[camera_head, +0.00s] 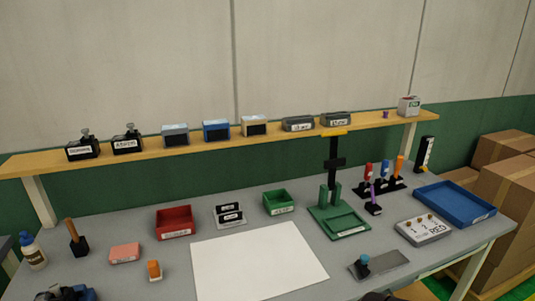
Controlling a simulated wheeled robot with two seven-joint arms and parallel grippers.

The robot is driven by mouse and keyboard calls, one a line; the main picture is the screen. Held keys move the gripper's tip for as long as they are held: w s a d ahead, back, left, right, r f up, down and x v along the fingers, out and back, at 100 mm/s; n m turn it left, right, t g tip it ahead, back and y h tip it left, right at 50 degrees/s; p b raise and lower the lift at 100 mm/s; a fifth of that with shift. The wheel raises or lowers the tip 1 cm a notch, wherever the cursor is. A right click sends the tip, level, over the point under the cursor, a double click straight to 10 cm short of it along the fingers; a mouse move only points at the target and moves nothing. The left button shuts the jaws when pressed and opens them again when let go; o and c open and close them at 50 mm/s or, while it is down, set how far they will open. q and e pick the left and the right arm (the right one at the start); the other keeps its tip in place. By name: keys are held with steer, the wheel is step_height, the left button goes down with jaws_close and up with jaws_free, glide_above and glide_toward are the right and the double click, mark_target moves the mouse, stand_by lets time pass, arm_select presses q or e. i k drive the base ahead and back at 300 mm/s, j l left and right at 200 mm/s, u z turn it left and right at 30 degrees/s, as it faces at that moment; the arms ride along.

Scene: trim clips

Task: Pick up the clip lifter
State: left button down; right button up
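I cannot tell for sure which tool is the clip lifter. Upright tools with red (367,170), blue (384,170) and orange (399,165) handles stand in a black rack (392,187) at the right rear of the table. A purple-handled tool (373,196) stands in a small black holder in front of it. A brown-handled tool (72,231) stands in a black block at the left. Dark shapes at the bottom edge, at lower left (65,294) and right of centre (380,296), may be my grippers. Their fingers cannot be made out, and nothing is seen held.
A white sheet (258,262) covers the table's middle front. Red (174,221) and green (278,202) bins, a green fixture (338,219), a white labelled board (424,230), a grey plate (384,266) and a blue tray (455,204) surround it. A wooden shelf (210,143) spans the back.

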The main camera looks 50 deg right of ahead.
mark_target(400, 158)
steer(key=z, duration=2.65)
steer(key=k+l, duration=0.05)
